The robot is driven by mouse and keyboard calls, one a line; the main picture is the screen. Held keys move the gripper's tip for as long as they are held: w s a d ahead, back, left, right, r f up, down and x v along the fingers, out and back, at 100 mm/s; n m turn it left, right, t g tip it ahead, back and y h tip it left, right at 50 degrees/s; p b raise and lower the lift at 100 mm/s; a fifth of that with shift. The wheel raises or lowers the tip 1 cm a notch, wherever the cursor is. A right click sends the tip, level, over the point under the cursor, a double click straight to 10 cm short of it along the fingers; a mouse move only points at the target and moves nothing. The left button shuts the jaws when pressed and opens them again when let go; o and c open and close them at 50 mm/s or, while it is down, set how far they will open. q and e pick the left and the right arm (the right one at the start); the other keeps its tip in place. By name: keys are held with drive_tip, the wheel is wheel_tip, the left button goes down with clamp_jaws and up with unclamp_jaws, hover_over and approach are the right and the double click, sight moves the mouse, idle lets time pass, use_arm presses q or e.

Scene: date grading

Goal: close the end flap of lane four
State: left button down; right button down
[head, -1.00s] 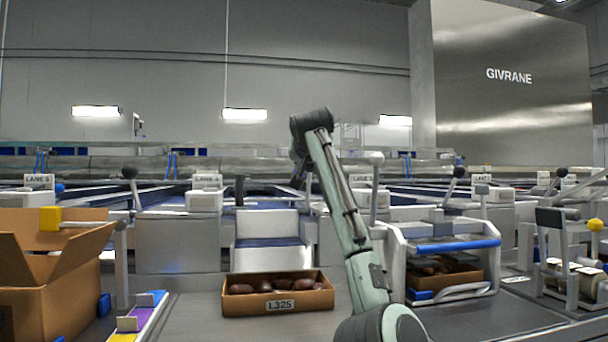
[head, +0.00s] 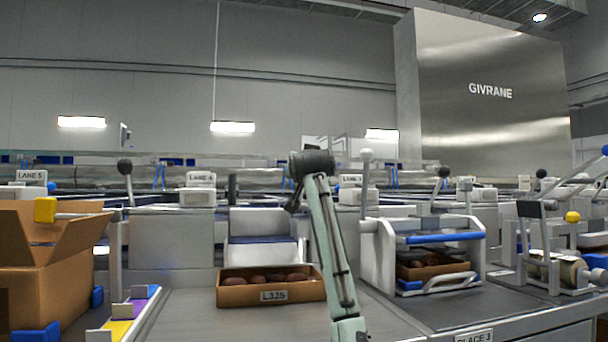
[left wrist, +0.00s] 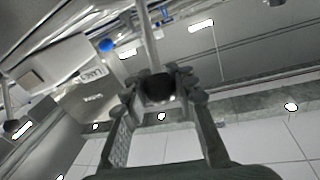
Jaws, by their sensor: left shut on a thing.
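The lane four station carries a small LANE 4 sign (head: 200,177). To its right is a pale chute end with an upright panel (head: 262,222); I cannot tell how its flap stands. A dark upright handle (head: 232,188) is beside it. My left arm rises in front, and its dark wrist end is right of this chute. My left gripper (left wrist: 160,80) is shut on a dark knob (left wrist: 159,92) at the end of a pale rod (left wrist: 148,40). In the head view its fingers are mostly hidden behind the wrist. My right gripper is not in view.
A brown box of dates (head: 272,292) sits on the grey counter below the chute. An open carton (head: 45,285) stands at left, beside coloured strips (head: 125,318). A white frame with a blue bar (head: 445,238) holds another box at right. Other levers stand along the lanes.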

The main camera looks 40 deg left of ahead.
use_arm(q)
drive_tip(key=shift+d+f, duration=0.1)
drive_tip(key=c, duration=1.2)
unclamp_jaws()
drive_tip(key=shift+s, duration=0.1)
drive_tip(key=v, duration=1.2)
